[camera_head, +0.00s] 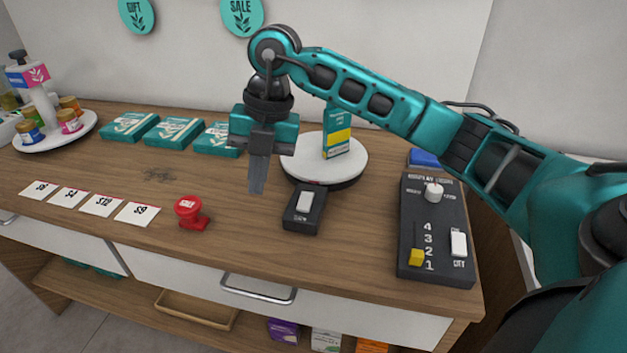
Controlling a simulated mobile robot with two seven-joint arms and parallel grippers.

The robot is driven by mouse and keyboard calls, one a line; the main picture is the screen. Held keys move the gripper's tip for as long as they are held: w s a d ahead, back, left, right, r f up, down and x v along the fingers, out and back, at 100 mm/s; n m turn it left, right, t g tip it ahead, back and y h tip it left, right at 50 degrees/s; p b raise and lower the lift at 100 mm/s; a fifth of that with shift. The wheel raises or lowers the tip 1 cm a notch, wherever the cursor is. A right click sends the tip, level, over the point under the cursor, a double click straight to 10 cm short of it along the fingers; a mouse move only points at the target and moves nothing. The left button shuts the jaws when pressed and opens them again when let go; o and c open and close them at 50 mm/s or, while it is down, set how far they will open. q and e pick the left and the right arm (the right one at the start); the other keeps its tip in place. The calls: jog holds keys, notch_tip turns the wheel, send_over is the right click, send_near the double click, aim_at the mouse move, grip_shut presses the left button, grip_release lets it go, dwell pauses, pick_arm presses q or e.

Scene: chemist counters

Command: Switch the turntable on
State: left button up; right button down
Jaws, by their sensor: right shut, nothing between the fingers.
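The turntable (355,173) is a round white disc on a dark base at the back of the wooden counter. A teal and yellow box (337,140) stands upright on it. My left gripper is not in view.
A black control panel (436,245) with a knob, a yellow slider and a white switch lies at the right. A red sale stamp (190,212) stands left of the switch box. Price cards (137,214), flat teal boxes (172,133) and a round stand (75,137) with jars are further left.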

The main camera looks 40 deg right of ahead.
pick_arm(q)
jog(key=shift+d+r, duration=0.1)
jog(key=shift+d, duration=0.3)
pick_arm(e)
jog(key=w+d+r+m+t+h, duration=0.1)
jog(key=d+r+m+h, duration=0.2)
jog(key=d, duration=0.6)
notch_tip(320, 180, up, 2)
jog(key=shift+w+d+h, duration=0.15)
jog(key=shift+h, duration=0.35)
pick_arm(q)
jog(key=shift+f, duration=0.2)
pick_arm(e)
send_near(307, 195)
jog(key=f, duration=0.6)
jog(key=shift+w+d+f, duration=0.25)
jog(key=shift+w+f, duration=0.05)
jog(key=shift+f, duration=0.1)
jog(key=shift+f, duration=0.1)
